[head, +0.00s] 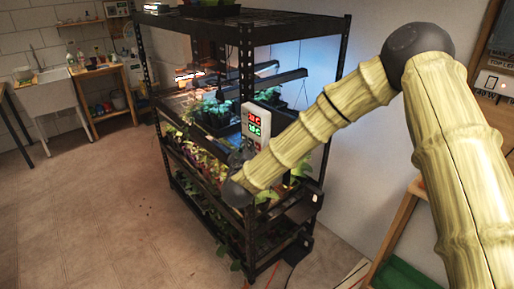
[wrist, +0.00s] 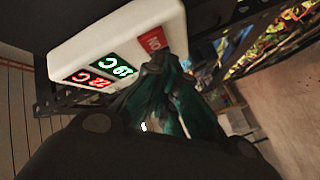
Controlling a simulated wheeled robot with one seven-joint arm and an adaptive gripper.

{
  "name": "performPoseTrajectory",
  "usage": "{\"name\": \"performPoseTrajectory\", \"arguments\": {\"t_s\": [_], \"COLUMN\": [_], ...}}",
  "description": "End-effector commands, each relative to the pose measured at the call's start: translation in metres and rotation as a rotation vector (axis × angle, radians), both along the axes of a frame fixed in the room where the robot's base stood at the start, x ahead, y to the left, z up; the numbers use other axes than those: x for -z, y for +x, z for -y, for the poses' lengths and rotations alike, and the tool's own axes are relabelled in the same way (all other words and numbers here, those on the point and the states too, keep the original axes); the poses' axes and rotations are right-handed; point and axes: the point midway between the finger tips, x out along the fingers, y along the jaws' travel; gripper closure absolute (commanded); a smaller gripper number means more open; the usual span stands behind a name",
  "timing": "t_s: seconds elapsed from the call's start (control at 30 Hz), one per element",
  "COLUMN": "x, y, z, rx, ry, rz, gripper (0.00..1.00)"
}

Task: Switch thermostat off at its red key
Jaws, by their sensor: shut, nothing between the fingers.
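The thermostat (head: 257,113) is a white box on the front post of the black rack, with lit red and green displays. In the wrist view the thermostat (wrist: 95,42) appears tilted, with a green and a red number lit. Its red key (wrist: 152,41) carries white lettering and is partly hidden by my fingers. My gripper (wrist: 163,62) is shut and empty, its dark green fingertips right at the lower edge of the red key. I cannot tell whether they touch it. In the head view, my forearm and wrist stand in front of the rack, just below the thermostat.
The black rack (head: 247,60) holds several shelves of seedlings under lamps, close around my wrist. A sink (head: 50,98) and a wooden shelf unit stand at the back left. The floor (head: 90,210) left of the rack is clear. A wooden stand is at the right.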

Motion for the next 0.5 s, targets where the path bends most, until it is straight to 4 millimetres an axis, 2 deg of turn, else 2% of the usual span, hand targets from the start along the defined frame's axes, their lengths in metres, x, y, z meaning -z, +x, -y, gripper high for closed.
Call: {"name": "performPoseTrajectory", "arguments": {"t_s": [0.5], "x": [-0.0005], "y": [0.0043], "z": [0.0058], "rx": [0.0], "ry": [0.0], "rz": [0.0], "gripper": [1.0]}}
